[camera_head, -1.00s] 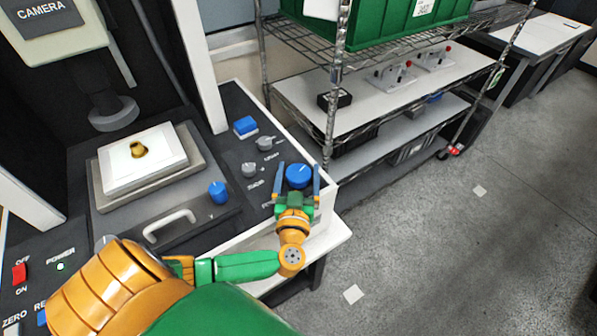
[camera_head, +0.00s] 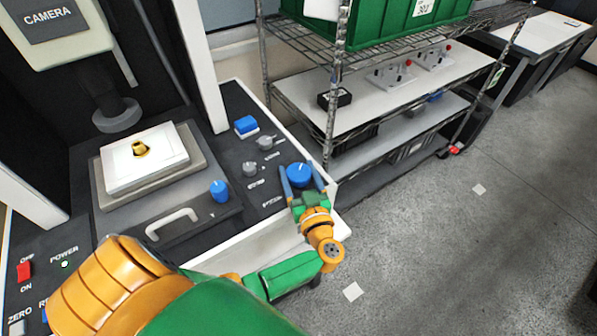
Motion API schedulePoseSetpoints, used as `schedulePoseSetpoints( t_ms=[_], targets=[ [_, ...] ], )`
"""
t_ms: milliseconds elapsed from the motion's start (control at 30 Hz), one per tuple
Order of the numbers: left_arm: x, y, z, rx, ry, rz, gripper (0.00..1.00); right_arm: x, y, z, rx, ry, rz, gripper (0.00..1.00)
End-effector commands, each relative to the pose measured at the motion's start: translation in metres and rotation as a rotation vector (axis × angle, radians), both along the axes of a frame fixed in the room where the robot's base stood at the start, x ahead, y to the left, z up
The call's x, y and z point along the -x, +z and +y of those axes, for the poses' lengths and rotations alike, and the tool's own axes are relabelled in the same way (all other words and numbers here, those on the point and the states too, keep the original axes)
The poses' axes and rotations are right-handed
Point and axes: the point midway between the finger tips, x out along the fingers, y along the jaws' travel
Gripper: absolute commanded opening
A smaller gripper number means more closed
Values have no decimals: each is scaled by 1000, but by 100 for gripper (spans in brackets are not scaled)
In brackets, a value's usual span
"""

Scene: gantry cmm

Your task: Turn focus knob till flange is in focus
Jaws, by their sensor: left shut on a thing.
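The brass flange (camera_head: 140,149) stands on a white plate (camera_head: 118,181) on the stage at left, under the dark camera lens (camera_head: 115,114). The round blue focus knob (camera_head: 299,173) sits on the dark control panel near its right corner. My left gripper (camera_head: 300,178) is shut on this knob, with one blue finger on each side. Its green and gold wrist reaches up from below and tilts to the left. The label beside the knob is too small to read surely. No focus picture of the flange is in view. My right gripper is not in view.
Another blue knob (camera_head: 218,190) and a white handle (camera_head: 172,223) are at the stage front. Grey knobs (camera_head: 250,169) and a blue button (camera_head: 246,125) share the panel. A wire shelf rack (camera_head: 335,75) stands close to the right.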

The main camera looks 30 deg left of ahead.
Motion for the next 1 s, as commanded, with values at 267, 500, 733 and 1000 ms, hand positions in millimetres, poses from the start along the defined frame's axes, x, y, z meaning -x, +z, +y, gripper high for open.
schedulePoseSetpoints(
  t_ms=[267, 500, 733, 1000],
  targets=[
    [0, -3, 0, 3, 136, 1, 18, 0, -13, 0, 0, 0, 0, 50],
    [1, -1, 1, 0, 187, 1, 18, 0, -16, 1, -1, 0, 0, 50],
    [1, -1, 1, -1, 194, 1, 18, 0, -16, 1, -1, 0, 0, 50],
    [1, -1, 1, 0, 193, 0, 98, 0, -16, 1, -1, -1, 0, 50]
  ],
)
